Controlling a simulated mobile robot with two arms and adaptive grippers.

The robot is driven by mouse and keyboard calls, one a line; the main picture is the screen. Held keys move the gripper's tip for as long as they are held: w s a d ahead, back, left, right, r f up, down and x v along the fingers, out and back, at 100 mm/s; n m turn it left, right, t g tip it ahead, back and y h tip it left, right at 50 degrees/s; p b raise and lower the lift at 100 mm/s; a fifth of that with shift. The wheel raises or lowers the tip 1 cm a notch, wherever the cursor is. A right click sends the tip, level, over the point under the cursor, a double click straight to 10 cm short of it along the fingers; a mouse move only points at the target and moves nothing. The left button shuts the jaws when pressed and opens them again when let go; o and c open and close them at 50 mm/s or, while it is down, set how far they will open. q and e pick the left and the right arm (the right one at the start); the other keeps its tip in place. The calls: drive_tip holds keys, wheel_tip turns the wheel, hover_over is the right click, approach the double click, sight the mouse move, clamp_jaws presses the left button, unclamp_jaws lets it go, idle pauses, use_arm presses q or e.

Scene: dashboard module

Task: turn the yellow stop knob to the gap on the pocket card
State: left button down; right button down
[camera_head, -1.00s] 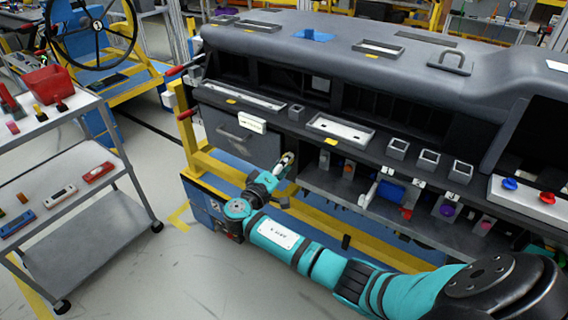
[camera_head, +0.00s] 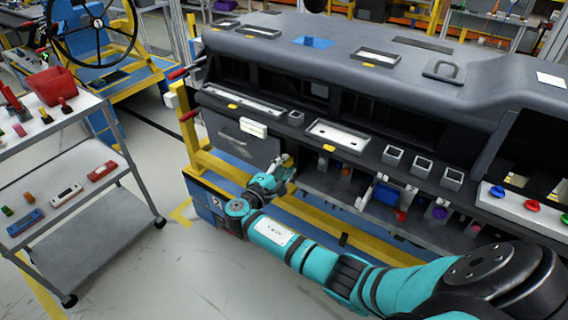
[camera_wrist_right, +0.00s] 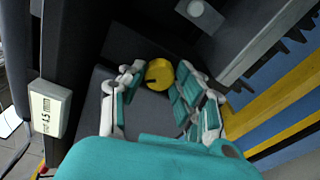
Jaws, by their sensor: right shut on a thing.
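The yellow stop knob (camera_wrist_right: 159,72) is round and sits on a dark panel in the right wrist view. My right gripper (camera_wrist_right: 155,92) has its teal and white fingers on both sides of the knob and is shut on it. In the head view my right gripper (camera_head: 282,168) is at the front left of the dashboard module, where it mostly hides the knob. The white pocket card (camera_wrist_right: 48,108) reads "4.5 mm" in the wrist view, left of the gripper. It also shows in the head view (camera_head: 253,128). My left gripper is out of view.
The grey dashboard module (camera_head: 400,80) fills the back, with trays and square sockets along its ledge. A yellow rail (camera_head: 325,218) runs below it. A cart (camera_head: 125,190) with several tools stands at the left, with open floor between.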

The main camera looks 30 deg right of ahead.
drive_tip(key=shift+n, duration=0.3)
idle(0.4)
drive_tip(key=c, duration=0.9)
unclamp_jaws()
drive_tip(key=shift+c, duration=0.2)
drive_tip(key=shift+a, duration=0.15)
drive_tip(key=v, duration=1.1)
drive_tip(key=shift+a, duration=0.4)
drive_tip(key=shift+s, duration=0.15)
